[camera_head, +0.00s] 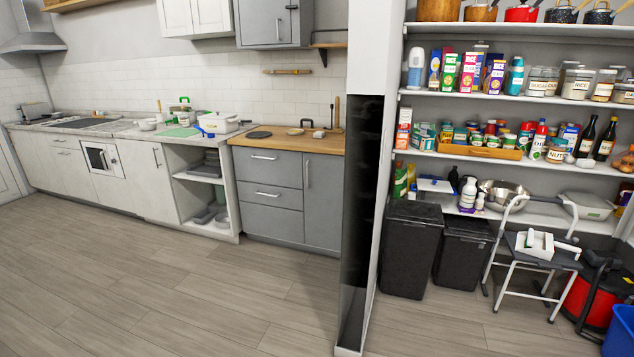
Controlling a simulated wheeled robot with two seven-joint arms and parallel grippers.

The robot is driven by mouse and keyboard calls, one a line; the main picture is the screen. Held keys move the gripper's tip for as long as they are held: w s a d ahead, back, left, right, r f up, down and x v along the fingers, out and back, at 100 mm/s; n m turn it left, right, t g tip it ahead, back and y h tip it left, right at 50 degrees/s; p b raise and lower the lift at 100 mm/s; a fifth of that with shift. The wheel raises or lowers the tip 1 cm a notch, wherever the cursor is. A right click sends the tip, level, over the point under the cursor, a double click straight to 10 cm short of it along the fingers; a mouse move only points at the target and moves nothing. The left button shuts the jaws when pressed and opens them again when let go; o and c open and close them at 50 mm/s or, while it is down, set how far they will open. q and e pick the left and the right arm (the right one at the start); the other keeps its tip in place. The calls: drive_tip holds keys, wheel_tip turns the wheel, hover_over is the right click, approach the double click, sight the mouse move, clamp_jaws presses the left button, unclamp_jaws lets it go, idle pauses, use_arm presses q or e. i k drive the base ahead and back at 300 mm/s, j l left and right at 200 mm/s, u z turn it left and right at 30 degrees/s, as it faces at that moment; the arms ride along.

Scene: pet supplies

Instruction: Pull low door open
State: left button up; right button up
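Low doors show along the kitchen counter at the left and middle of the head view. A grey low door (323,205) with a vertical handle (307,173) is beside grey drawers (268,196) under the wooden worktop. A white low door (148,187) with a vertical handle (156,157) is farther left, next to the built-in oven (101,160). Both doors look shut. I cannot tell which one the task names. Neither of my grippers is in view.
Wide wooden floor (200,285) lies clear before the cabinets. A partition wall (376,180) divides the kitchen from pantry shelves (560,100). Black bins (410,250), a step stool (533,270), a red vacuum (588,297) and a blue tub (620,335) stand at the right.

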sight(323, 173)
drive_tip(key=i+j+u, duration=0.2)
drive_tip(key=i+u, duration=0.15)
drive_tip(key=i, duration=0.25)
drive_tip(key=i+u, duration=0.35)
drive_tip(key=i, duration=0.3)
drive_tip(key=i+l+u, duration=0.15)
drive_tip(key=i+u, duration=0.2)
drive_tip(key=i, duration=0.25)
drive_tip(key=i+z, duration=0.3)
drive_tip(key=i, duration=0.2)
drive_tip(key=i+j+z, duration=0.25)
drive_tip(key=i, duration=0.2)
drive_tip(key=i+j+z, duration=0.15)
drive_tip(key=i+z, duration=0.15)
drive_tip(key=i, duration=0.2)
